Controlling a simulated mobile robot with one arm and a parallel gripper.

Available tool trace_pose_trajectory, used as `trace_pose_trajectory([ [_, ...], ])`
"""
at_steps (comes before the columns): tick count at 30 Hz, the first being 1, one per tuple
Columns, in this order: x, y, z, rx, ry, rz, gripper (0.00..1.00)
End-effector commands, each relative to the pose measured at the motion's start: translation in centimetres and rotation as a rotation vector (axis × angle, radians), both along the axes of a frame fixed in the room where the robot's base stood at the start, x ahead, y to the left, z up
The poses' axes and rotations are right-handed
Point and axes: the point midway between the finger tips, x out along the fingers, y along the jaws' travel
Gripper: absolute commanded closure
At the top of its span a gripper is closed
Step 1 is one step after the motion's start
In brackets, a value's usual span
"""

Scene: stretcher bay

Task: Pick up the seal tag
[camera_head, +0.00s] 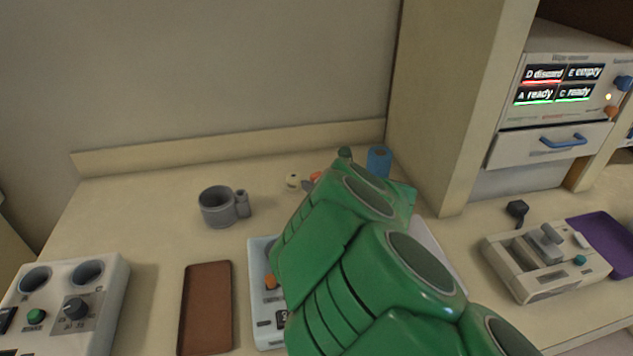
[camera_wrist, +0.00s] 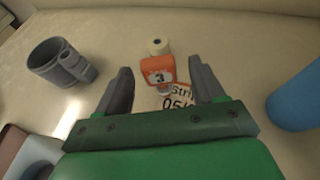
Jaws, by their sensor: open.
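An orange tag (camera_wrist: 160,71) marked "3", which looks like the seal tag, stands out in the wrist view, between and slightly beyond my finger tips. A small cream roll-like piece (camera_wrist: 157,47) is at its far end; I cannot tell whether they are joined. My gripper (camera_wrist: 160,65) is open, with one grey finger on each side of the tag and a visible gap to both. In the head view only a sliver of orange (camera_head: 316,176) and the cream piece (camera_head: 293,181) show past my green arm, which hides most of the gripper.
A grey mug-like holder (camera_head: 218,207) stands left, a blue cylinder (camera_head: 379,161) right. A brown tray (camera_head: 206,305) and a light device (camera_head: 265,315) are nearer. The back wall edges the counter.

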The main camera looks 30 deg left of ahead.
Motion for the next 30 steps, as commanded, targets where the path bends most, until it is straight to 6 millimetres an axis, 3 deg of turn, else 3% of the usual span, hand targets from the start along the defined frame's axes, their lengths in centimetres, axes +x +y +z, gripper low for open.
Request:
trace_pose_trajectory([
  [9, 1.0, 2.6, -1.1, 0.002, 0.003, 0.002, 0.32],
  [22, 1.3, 3.2, -1.3, 0.000, 0.000, -0.001, 0.32],
  [30, 1.3, 3.2, -1.3, 0.001, 0.001, -0.002, 0.73],
])
